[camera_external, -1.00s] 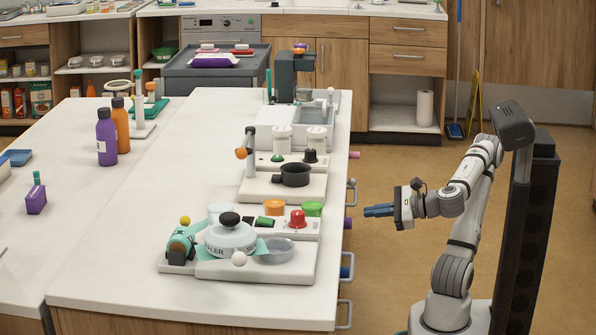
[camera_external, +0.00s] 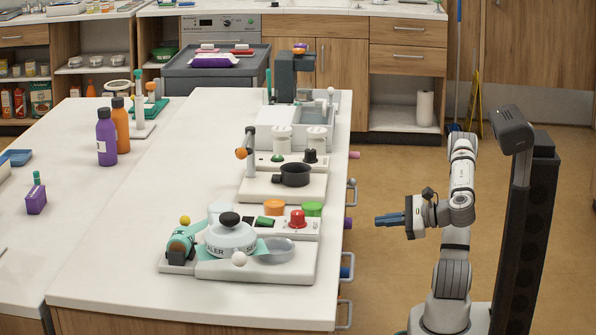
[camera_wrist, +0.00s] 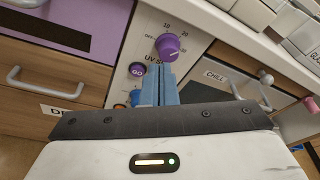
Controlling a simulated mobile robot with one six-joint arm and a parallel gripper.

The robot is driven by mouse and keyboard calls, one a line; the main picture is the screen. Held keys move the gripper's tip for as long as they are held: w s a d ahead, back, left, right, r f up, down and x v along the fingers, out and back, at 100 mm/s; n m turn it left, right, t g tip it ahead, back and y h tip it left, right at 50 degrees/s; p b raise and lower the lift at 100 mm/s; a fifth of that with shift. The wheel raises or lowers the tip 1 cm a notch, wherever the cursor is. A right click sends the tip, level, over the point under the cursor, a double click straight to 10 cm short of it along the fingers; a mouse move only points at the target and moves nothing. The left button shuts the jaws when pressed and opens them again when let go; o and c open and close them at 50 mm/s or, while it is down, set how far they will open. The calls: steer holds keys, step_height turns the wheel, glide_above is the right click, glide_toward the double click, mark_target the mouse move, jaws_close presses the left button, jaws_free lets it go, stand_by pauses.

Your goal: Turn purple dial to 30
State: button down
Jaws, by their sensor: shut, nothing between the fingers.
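The purple dial (camera_wrist: 171,47) sits on a pale panel in the wrist view, just beyond my fingertips. Printed marks, including OFF, 10 and 20, run around it. A light line shows on the dial's face, but I cannot tell its exact reading. In the external view the dial shows as a small purple knob (camera_external: 348,223) on the counter's right side. My gripper (camera_wrist: 158,70), with blue fingers, is shut and empty. It also shows in the external view (camera_external: 378,220), to the right of the knob and apart from it.
A purple GO button (camera_wrist: 137,70) is left of the dial, with blue and orange parts below it. A CHILL drawer front (camera_wrist: 215,76) is right of the panel, and a handled drawer (camera_wrist: 35,80) is left. Open floor (camera_external: 385,285) lies between counter and robot.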

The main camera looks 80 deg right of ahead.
steer(key=w, duration=0.6)
steer(key=shift+w, duration=0.4)
stand_by(0.3)
steer(key=shift+d+f, duration=0.15)
steer(key=shift+d, duration=0.05)
stand_by(0.5)
steer(key=shift+d+p, duration=0.1)
steer(key=shift+p, duration=0.5)
steer(key=shift+d+r, duration=0.4)
steer(key=shift+d, duration=0.05)
steer(key=shift+r, duration=0.2)
steer(key=s, duration=0.6)
steer(key=shift+a+r, duration=0.15)
steer(key=shift+r, duration=0.1)
